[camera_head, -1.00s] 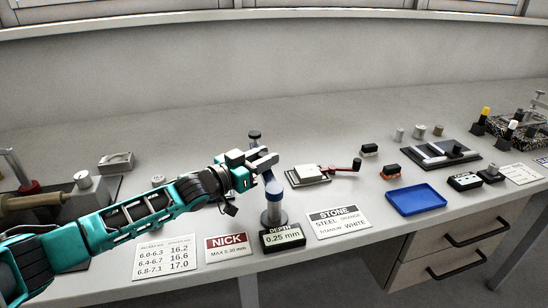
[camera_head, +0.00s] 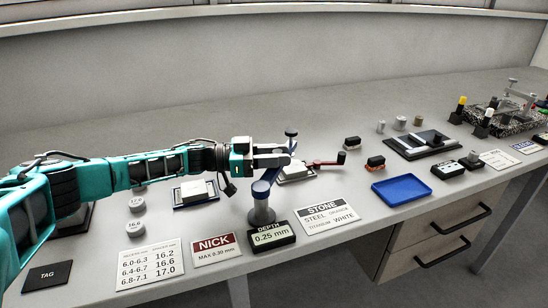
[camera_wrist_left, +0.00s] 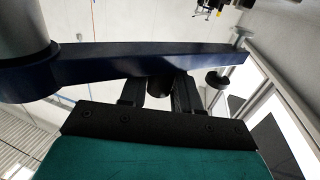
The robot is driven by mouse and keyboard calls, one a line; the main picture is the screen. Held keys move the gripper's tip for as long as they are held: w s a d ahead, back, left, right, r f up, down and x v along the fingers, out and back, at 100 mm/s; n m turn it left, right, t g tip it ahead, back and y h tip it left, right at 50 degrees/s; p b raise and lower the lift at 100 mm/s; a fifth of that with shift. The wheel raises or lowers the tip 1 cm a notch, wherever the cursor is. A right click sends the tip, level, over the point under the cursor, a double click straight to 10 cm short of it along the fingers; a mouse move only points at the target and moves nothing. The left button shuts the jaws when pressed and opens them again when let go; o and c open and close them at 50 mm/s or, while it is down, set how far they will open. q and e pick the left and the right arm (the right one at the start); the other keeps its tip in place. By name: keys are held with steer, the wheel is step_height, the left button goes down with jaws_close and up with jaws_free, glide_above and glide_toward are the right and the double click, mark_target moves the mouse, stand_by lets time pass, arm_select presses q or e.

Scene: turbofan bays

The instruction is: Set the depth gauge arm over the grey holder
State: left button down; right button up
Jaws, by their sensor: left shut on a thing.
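The depth gauge (camera_head: 262,212) has a grey post near the table's front edge and a dark blue swing arm (camera_head: 264,186) reaching back and right. My left gripper (camera_head: 284,156) is shut on a dark grip under this arm; the arm crosses the left wrist view (camera_wrist_left: 150,62) above the fingers (camera_wrist_left: 158,92). The arm's end has a dark knob (camera_head: 291,132). A pale block on a dark-edged plate (camera_head: 297,174) sits just right of the gripper, partly hidden. Another pale block on a dark plate (camera_head: 195,192) lies left of the post. I cannot tell which is the grey holder. My right gripper is not in view.
A red lever with a black knob (camera_head: 341,158) lies beside the right block. A "DEPTH 0.25 mm" display (camera_head: 271,235) stands before the post. A blue tray (camera_head: 401,192) and black blocks are further right. The back of the table is clear.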

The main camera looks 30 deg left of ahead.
mark_target(280, 152)
arm_select(q)
steer(key=shift+d+r+m+g, duration=0.1)
steer(key=shift+d+m+g, duration=0.2)
steer(key=shift+g, duration=0.1)
steer(key=shift+h, duration=0.3)
steer(key=c, duration=0.9)
jaws_free()
steer(key=shift+d, duration=0.1)
step_height(280, 152, up, 20)
steer(key=p, duration=0.2)
steer(key=shift+p, duration=0.4)
